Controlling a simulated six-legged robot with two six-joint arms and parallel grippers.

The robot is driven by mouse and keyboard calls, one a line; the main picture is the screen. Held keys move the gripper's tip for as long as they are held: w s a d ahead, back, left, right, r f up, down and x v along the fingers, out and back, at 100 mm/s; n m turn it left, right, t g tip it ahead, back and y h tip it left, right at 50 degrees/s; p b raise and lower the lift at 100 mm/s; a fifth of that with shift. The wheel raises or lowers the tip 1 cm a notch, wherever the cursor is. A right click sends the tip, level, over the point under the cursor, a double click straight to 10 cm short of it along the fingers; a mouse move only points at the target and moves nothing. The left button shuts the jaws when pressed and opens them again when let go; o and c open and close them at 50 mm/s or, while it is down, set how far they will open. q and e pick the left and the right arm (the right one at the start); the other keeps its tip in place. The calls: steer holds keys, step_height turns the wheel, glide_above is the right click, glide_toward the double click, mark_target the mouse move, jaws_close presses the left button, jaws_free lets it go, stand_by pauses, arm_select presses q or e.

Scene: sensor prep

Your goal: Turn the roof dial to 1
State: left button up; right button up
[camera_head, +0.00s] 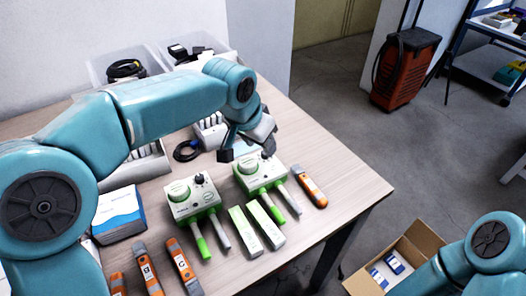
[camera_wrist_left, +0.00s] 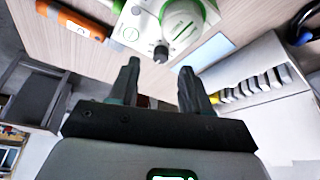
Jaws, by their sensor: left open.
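Two pale green and white sensor boxes stand on the table, a left one (camera_head: 178,210) and a right one (camera_head: 265,178). Each has a large round green-and-white cap and a small dark knob on top; I cannot read which is the roof one. My left gripper (camera_head: 247,150) is open and empty, just above the right box, partly hiding its far side. In the left wrist view the open fingers (camera_wrist_left: 160,70) point toward a box (camera_wrist_left: 128,30), its dark knob (camera_wrist_left: 161,53) between the fingertips in the picture and its large cap (camera_wrist_left: 183,22) beside it. Contact is not visible. My right gripper is out of view.
Orange-and-grey handheld tools (camera_head: 311,187) lie on the table, and two pale green-and-white blocks (camera_head: 246,232) lie in front. A blue-white box (camera_head: 120,214) and bins with cables (camera_head: 127,70) are at left and back. An open carton (camera_head: 425,240) is beyond the right edge.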

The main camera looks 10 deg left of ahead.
mark_target(263, 154)
arm_select(q)
steer(key=shift+x, duration=1.95)
jaws_close()
steer(key=shift+r, duration=0.1)
